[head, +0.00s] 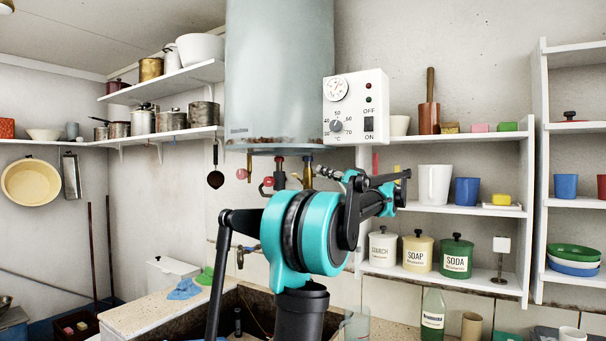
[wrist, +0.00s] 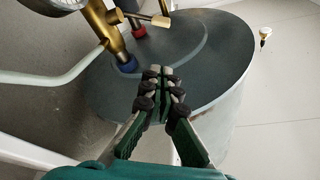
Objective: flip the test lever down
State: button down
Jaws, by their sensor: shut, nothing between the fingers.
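The grey cylindrical boiler (head: 280,75) hangs on the wall in the head view. Its dark round underside (wrist: 205,75) fills much of the wrist view. Brass fittings (wrist: 98,22) with a red and a blue collar come out of it. A short brass lever-like piece (wrist: 152,19) with a rounded end sticks out sideways there; I cannot tell for certain that it is the test lever. My gripper (wrist: 165,76) is shut and empty, its fingertips together in front of the underside, apart from the brass piece in the picture. In the head view my arm hides part of the area below the boiler.
A white control box (head: 355,106) with a dial and ON/OFF switch is right of the boiler. Shelves with jars and cups (head: 457,256) stand further right. A pale pipe (wrist: 50,78) and a gauge (wrist: 58,4) are left in the wrist view. The stone trough (head: 140,312) lies below.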

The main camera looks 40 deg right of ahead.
jog(key=shift+s+d+r, duration=0.2)
jog(key=shift+d+r, duration=0.05)
jog(key=shift+d, duration=0.05)
notch_tip(320, 180, up, 3)
send_over(298, 178)
jog(key=s+d, duration=0.2)
jog(key=s, duration=0.1)
jog(key=shift+w+a+f, duration=0.1)
jog(key=shift+a+f, duration=0.45)
jog(key=shift+f, duration=0.4)
jog(key=shift+w+a+f, duration=0.1)
jog(key=shift+a+f, duration=0.4)
jog(key=shift+f, duration=0.4)
